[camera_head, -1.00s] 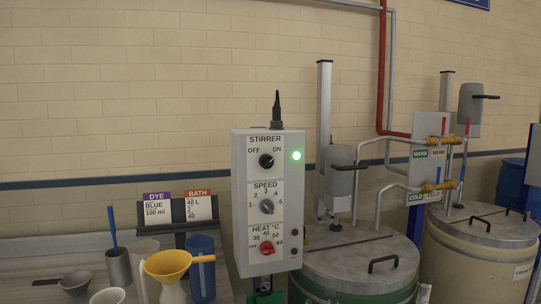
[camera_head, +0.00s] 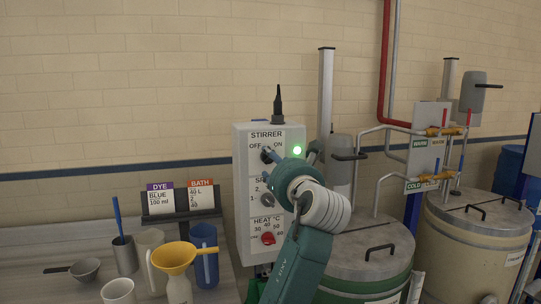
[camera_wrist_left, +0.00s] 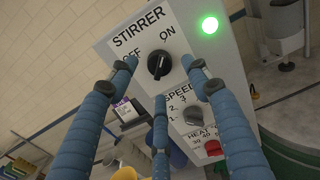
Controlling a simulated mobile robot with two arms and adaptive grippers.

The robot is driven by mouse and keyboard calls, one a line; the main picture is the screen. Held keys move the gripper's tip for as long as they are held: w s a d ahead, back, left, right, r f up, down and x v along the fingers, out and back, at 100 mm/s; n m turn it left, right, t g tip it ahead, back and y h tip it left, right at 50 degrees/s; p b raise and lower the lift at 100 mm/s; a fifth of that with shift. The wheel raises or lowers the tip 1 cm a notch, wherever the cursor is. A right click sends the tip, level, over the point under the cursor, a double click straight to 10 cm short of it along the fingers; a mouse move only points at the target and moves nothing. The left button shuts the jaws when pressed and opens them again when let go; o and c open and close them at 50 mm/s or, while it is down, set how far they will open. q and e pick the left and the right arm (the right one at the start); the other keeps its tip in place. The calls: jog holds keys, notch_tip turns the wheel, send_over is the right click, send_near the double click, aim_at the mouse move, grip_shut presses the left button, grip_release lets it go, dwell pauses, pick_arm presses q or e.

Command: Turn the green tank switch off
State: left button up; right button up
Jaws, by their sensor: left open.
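The stirrer switch (camera_head: 266,154) is a black knob on the top label of a grey control box (camera_head: 243,222) beside the green tank (camera_head: 372,285). In the left wrist view the knob (camera_wrist_left: 158,66) has its ridge apparently toward ON. The green lamp (camera_head: 297,150) beside it is lit, also in the left wrist view (camera_wrist_left: 210,25). My left gripper (camera_head: 284,163) is open in front of the box's upper part. In the wrist view its blue fingers spread around the knob, with no visible grip on it. My right gripper is not in view.
Below are the grey speed knob (camera_head: 267,199) and red heat knob (camera_head: 268,238). At left stand a yellow funnel (camera_head: 174,256), a blue jug (camera_head: 205,262) and a card stand (camera_head: 180,222). A second tank (camera_head: 475,240) is at right.

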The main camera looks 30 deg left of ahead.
aim_at(270, 160)
pick_arm(q)
jog(key=shift+p+x, duration=0.45)
jog(key=shift+x, duration=1.55)
jog(key=c, duration=1.2)
jog(key=shift+o, duration=0.2)
